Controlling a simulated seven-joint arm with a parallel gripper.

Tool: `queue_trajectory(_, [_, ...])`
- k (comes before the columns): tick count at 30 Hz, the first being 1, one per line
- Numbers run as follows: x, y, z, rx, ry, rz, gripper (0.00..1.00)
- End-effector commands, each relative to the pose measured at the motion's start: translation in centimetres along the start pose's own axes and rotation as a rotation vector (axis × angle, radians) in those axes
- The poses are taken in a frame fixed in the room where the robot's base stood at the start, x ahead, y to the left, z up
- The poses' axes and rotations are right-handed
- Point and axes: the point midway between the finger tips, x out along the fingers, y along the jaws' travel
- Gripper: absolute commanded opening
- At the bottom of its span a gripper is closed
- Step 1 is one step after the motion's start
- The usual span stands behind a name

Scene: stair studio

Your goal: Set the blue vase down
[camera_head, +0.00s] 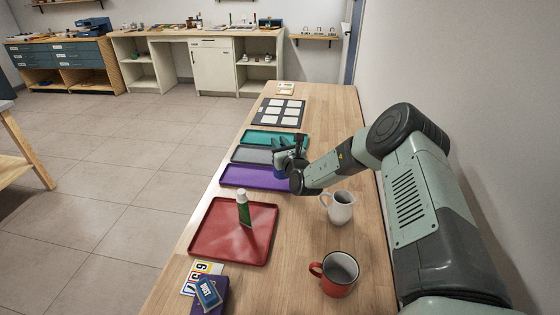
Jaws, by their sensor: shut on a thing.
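A small blue vase (280,160) shows beside the wrist of my arm, over the stretch of colored trays. It is small in the picture and partly hidden by my gripper. My gripper (284,151) is shut on the vase. The vase overlaps the grey tray (246,155) and the purple tray (238,175) in this view. I cannot tell whether its base touches a tray or hangs just above.
A teal tray (258,137) lies beyond the grey one. Nearer, a red tray (220,240) holds a green bottle (243,209) with a white cap. A white pitcher (339,208) and red mug (339,276) stand at right. Bare wood (293,235) lies between.

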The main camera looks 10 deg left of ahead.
Motion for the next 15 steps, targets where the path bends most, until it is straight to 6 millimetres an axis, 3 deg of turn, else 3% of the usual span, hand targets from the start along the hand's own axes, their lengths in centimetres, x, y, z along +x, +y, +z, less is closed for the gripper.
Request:
queue_trajectory(11, [0.0,0.1,-4.1,-0.001,0.0,0.001,0.0])
queue_trajectory(15, [0.0,0.1,-4.5,-0.003,-0.003,0.002,0.0])
